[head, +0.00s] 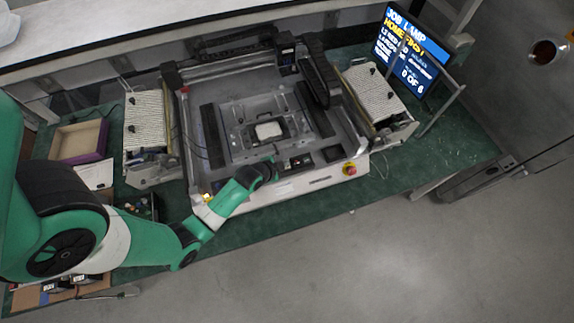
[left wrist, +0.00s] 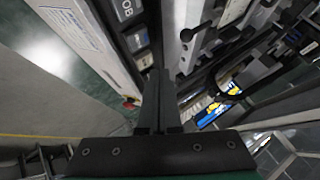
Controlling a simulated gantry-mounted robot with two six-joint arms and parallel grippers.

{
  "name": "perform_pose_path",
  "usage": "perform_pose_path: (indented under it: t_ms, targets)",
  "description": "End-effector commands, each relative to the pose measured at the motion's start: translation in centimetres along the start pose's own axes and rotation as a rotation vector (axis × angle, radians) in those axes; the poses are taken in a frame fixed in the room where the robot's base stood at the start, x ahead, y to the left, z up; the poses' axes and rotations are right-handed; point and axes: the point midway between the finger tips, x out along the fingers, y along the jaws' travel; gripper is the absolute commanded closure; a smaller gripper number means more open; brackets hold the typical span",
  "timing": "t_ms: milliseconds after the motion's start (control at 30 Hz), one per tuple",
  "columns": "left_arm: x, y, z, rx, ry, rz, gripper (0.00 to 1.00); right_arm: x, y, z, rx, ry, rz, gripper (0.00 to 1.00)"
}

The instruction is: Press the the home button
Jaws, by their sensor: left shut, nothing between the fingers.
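The machine (head: 235,196) stands on the green table, with a dark control panel (head: 296,163) on its front edge. My left gripper (head: 273,168) is at the left end of this panel, and the arm partly hides that end. In the left wrist view my gripper's fingers (left wrist: 158,75) are shut and empty, pointing along the machine front. Dark buttons with pale markings (left wrist: 137,40) lie just up and left of the fingertips. I cannot tell which one is the home button, nor whether the fingers touch the panel. My right gripper is in neither view.
A red emergency stop (head: 349,169) sits on the machine's front right. A screen (head: 408,50) at the back right reads "HOME FIRST" and "0 OF 6". Ribbed feeder units (head: 145,120) flank the machine. A purple-edged box (head: 80,139) is at the left.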

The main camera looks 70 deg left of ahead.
Motion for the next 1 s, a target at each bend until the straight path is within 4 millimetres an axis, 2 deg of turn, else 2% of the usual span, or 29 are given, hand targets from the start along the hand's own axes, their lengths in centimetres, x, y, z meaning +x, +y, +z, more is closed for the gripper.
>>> perform_pose_path:
  t_ms: [1000]
  targets:
    - [0.83,0.60,0.60,0.000,0.000,0.000,1.00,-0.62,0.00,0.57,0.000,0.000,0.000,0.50]
